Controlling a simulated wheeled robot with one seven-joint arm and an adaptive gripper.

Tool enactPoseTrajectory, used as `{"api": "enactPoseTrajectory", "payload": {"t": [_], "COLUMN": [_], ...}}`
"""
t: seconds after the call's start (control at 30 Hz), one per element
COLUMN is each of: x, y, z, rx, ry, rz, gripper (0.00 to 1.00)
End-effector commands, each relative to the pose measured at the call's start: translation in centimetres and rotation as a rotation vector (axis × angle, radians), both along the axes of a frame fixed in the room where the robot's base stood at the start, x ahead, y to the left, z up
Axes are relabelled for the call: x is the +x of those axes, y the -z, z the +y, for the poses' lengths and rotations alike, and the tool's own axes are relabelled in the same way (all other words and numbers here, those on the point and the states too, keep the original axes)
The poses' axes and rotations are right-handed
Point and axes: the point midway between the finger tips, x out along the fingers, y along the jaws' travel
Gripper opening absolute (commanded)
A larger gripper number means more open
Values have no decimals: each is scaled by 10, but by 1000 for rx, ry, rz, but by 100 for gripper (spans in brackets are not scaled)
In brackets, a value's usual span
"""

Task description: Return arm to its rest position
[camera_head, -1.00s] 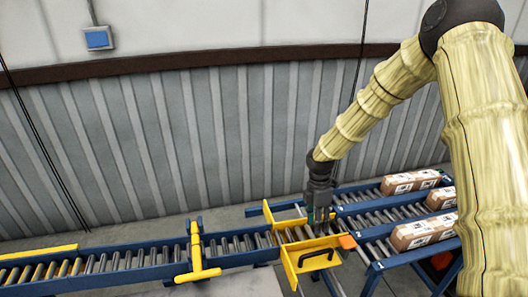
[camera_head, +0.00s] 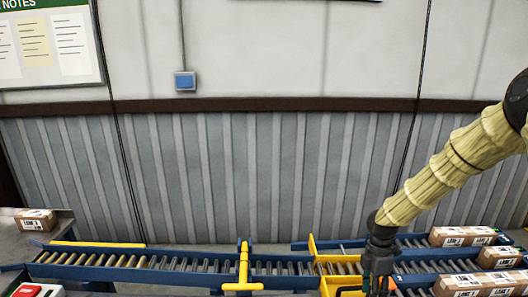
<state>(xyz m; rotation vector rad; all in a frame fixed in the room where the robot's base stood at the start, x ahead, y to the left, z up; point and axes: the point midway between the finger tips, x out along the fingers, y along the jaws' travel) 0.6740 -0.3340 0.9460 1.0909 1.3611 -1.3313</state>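My arm (camera_head: 455,165), in a pale yellow ribbed sleeve, reaches in from the right edge and slopes down to the left. My gripper (camera_head: 378,284) hangs fingers down at the yellow-framed section of the conveyor, near the bottom edge. I see no carton in it, but its fingertips are too small and dark to tell whether they are open or shut.
Cartons lie on the roller lanes at right: one at the back (camera_head: 460,236), one behind the front one (camera_head: 499,257), one in front (camera_head: 480,284). Another carton (camera_head: 35,220) sits far left. A yellow gate (camera_head: 243,266) crosses the blue conveyor (camera_head: 110,258).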

Motion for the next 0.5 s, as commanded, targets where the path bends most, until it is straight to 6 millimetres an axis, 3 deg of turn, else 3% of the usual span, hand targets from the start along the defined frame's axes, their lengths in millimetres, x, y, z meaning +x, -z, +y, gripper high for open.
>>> {"api": "enactPoseTrajectory", "payload": {"t": [0.33, 0.5], "x": [-31, -57], "y": [53, 87], "z": [32, 51], "rx": [23, 34], "ry": [151, 271], "rz": [-4, -4], "gripper": [37, 37]}}
